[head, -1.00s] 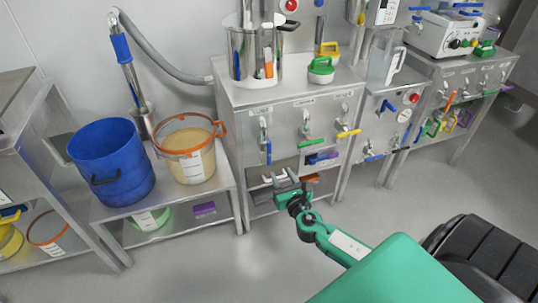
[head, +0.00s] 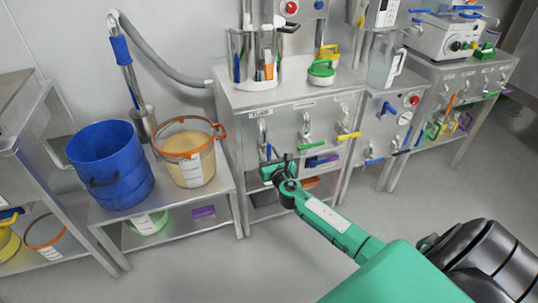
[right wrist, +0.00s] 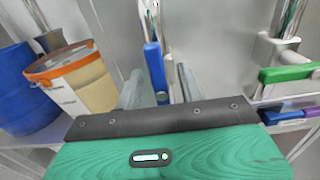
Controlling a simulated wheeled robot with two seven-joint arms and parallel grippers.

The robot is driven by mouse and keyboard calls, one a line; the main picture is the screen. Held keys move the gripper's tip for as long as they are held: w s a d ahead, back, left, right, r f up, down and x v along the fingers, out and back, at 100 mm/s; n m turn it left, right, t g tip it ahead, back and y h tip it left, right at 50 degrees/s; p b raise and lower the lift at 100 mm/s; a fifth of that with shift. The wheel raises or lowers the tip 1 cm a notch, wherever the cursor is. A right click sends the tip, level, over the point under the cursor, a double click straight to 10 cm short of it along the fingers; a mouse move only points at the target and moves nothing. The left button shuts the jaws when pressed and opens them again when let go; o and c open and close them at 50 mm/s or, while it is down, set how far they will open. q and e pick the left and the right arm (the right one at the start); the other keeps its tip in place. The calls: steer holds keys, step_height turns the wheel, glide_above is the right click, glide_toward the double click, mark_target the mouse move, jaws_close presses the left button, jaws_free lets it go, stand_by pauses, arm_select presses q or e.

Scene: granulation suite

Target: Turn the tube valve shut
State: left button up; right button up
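The tube valve (head: 263,132) is on the left of the steel cabinet front, under a label that seems to read TUBE. Its blue lever (right wrist: 153,68) hangs straight down in the right wrist view. My right gripper (head: 279,158) is at the lever's lower end. In the right wrist view my right gripper (right wrist: 159,88) is open, with one grey finger on each side of the blue lever and visible gaps between. In the head view the lever's lower end is partly hidden by the gripper. My left gripper is not in view.
Right of the tube valve are valves with a green lever (head: 312,145) and a yellow lever (head: 349,136), both roughly level. An orange-rimmed bucket of tan powder (head: 195,170) and a blue tub (head: 118,182) stand on the left bench. Open floor lies in front.

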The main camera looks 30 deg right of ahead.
steer(key=shift+c, duration=0.5)
jaws_close()
